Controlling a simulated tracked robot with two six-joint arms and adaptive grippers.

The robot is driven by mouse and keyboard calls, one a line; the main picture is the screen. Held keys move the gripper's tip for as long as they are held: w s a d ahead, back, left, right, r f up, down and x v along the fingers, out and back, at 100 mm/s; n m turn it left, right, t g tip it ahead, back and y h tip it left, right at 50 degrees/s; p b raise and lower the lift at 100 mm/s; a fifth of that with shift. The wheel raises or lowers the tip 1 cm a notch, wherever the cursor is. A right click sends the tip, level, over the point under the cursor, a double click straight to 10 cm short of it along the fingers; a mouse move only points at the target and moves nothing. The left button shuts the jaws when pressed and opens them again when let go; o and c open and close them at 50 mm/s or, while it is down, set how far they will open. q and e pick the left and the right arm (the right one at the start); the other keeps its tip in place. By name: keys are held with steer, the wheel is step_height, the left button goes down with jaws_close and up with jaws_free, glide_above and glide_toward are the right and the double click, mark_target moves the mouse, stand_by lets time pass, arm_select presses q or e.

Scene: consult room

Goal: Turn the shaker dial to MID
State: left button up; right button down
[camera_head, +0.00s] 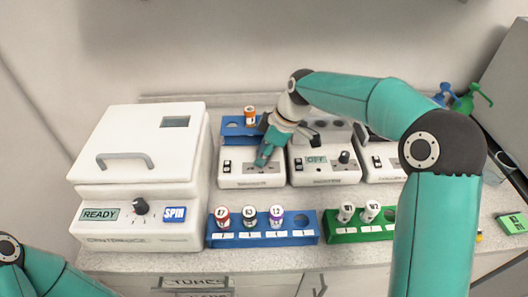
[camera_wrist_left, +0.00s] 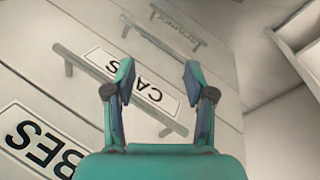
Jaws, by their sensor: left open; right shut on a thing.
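My right gripper (camera_head: 266,152) reaches down onto the front right of a low white device (camera_head: 238,181). It is shut on what seems to be that device's dial, which the fingers hide. This device has a black switch and a name plate too small to read, so I cannot tell if it is the shaker. My left gripper (camera_wrist_left: 160,80) is open and empty in the left wrist view, facing labelled drawers.
Another white device (camera_head: 298,178) to the right reads OFF and has a dark knob (camera_head: 344,157). The centrifuge (camera_head: 150,139) at left reads READY. A blue tube rack (camera_head: 308,238) and a green rack (camera_head: 345,238) stand in front. A drawer handle (camera_wrist_left: 83,62) shows below the counter.

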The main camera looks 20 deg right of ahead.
stand_by(0.6)
steer(key=c, duration=0.9)
jaws_free()
steer(key=v, duration=1.1)
steer(key=shift+d+r, duration=0.1)
steer(key=shift+r, duration=0.3)
